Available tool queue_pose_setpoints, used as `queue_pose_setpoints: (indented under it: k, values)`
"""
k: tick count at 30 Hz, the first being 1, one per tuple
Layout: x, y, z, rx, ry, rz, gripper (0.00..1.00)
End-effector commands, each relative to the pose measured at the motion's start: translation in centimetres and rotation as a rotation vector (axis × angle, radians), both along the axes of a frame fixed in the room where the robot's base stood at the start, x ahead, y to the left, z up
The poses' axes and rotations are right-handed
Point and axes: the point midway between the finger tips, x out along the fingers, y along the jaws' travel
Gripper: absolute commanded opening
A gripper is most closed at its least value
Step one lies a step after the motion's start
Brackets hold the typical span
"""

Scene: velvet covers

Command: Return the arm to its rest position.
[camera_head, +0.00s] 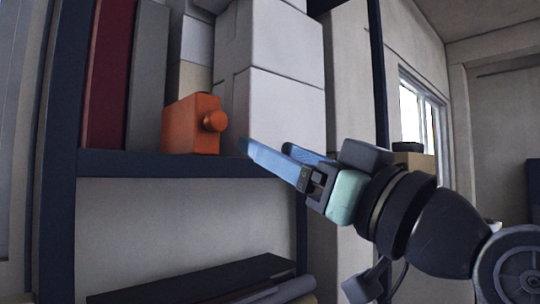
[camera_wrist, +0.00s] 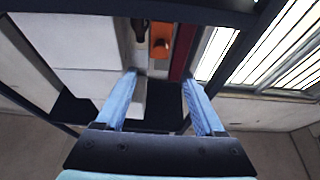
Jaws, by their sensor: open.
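My gripper (camera_head: 265,146) is open, with its two blue fingers apart and nothing between them. It is in front of the shelf, pointing up and left towards the shelf board. In the wrist view its fingers (camera_wrist: 159,78) reach up from the bottom, spread apart. An orange box with a round knob (camera_head: 190,126) stands on the shelf, left of the fingertips and apart from them. It also shows in the wrist view (camera_wrist: 161,37), beyond the fingers.
The dark shelf board (camera_head: 140,164) carries a red book (camera_head: 112,75), a grey book (camera_head: 148,75) and stacked white boxes (camera_head: 272,105). Dark and pale items (camera_head: 215,283) lie lower down. A window (camera_head: 423,120) is at the right. Open room lies around my arm.

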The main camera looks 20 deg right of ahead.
Motion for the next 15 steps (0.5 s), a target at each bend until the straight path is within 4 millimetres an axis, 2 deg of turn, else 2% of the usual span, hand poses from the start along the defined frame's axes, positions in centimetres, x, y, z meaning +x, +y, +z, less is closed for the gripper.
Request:
queue_pose_setpoints:
  k: [11, 15]
  values:
    - [0.0, 0.0, 0.0, 0.000, 0.000, 0.000, 0.71]
    - [0.7, 1.0, -0.6, 0.009, -0.008, -0.019, 0.71]
